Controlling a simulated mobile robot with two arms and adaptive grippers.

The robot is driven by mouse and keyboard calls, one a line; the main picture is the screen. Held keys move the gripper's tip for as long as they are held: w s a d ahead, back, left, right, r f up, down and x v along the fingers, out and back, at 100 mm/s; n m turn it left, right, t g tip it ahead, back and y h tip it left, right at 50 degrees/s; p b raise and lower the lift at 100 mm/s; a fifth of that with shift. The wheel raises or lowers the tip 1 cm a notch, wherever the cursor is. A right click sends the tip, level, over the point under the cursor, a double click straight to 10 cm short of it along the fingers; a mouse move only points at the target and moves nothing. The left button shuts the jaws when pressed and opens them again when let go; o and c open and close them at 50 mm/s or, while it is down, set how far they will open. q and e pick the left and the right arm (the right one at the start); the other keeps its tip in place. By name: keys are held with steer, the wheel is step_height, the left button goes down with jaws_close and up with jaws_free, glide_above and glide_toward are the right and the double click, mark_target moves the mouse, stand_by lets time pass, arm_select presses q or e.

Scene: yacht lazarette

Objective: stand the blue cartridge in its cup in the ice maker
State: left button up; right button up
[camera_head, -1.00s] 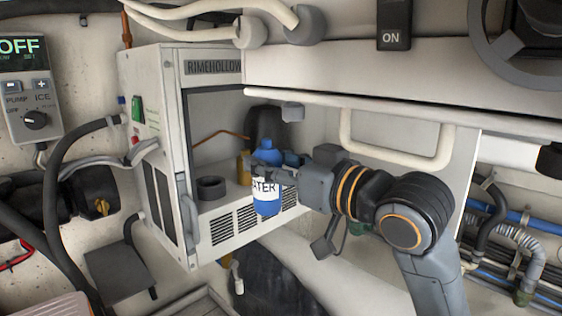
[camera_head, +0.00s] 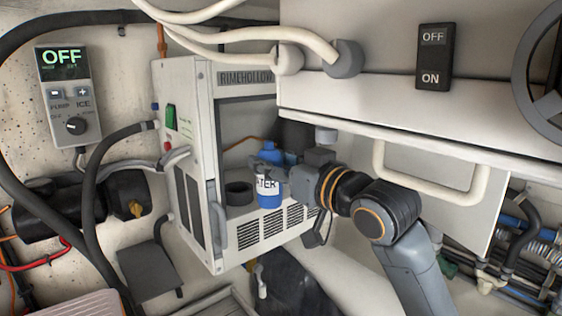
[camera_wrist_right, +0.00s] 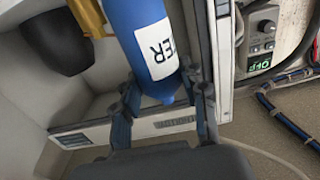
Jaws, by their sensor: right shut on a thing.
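The blue cartridge (camera_head: 270,195) with a white label is upright in my right gripper (camera_head: 278,168), which is shut around it. In the right wrist view the cartridge (camera_wrist_right: 145,35) lies between the two fingers of the right gripper (camera_wrist_right: 165,95). The cup (camera_head: 239,194), a short dark ring, stands on the floor of the open ice maker (camera_head: 199,175). The cartridge is just right of the cup in the head view and looks apart from it. I cannot tell its exact height above the floor. My left gripper is not in view.
The ice maker's door edge and handle (camera_head: 218,215) stand at its front left. A dark rounded part (camera_head: 298,134) hangs behind the cartridge. A white cabinet with a handle (camera_head: 430,180) is at the right. A yellow object (camera_wrist_right: 90,18) shows beside the cartridge in the wrist view.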

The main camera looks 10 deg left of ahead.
mark_target(277, 183)
steer(key=p+x, duration=0.4)
steer(key=x, duration=0.7)
steer(key=shift+w+a+p, duration=0.25)
steer(key=shift+a+p, duration=0.05)
stand_by(0.5)
steer(key=shift+p, duration=0.4)
stand_by(0.8)
steer(key=shift+f+b, duration=0.85)
steer(key=shift+f, duration=1)
stand_by(0.9)
steer(key=o, duration=1.2)
steer(key=v, duration=1.2)
steer(key=shift+d, duration=0.1)
